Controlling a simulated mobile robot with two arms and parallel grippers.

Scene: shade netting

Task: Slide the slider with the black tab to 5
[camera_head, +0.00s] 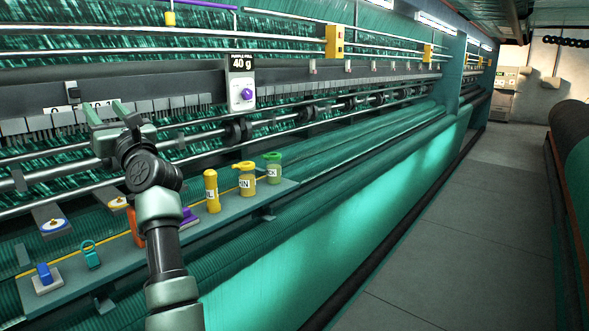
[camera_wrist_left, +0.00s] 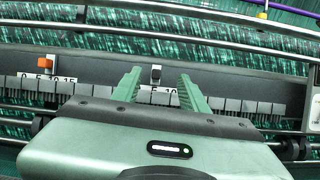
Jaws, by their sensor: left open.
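The slider with the black tab (camera_wrist_left: 156,73) shows in the left wrist view on a dark rail, with a light body under the tab. It also shows in the head view (camera_head: 71,87). Its white number scale (camera_wrist_left: 171,91) reads 5 and 10 below it; my left finger hides the scale's left part. The tab appears near the 5, but I cannot tell its exact reading. My left gripper (camera_head: 106,111) is open, and its fingers (camera_wrist_left: 158,75) appear on either side of the slider in the wrist view. I see no contact. My right gripper is not in view.
A slider with an orange tab (camera_wrist_left: 46,62) sits on its own scale to the left. A white box with a purple knob (camera_head: 242,94) and a 40 g sign hangs to the right. Yellow and green bottles (camera_head: 244,180) stand on the shelf below. Metal rods run across the machine.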

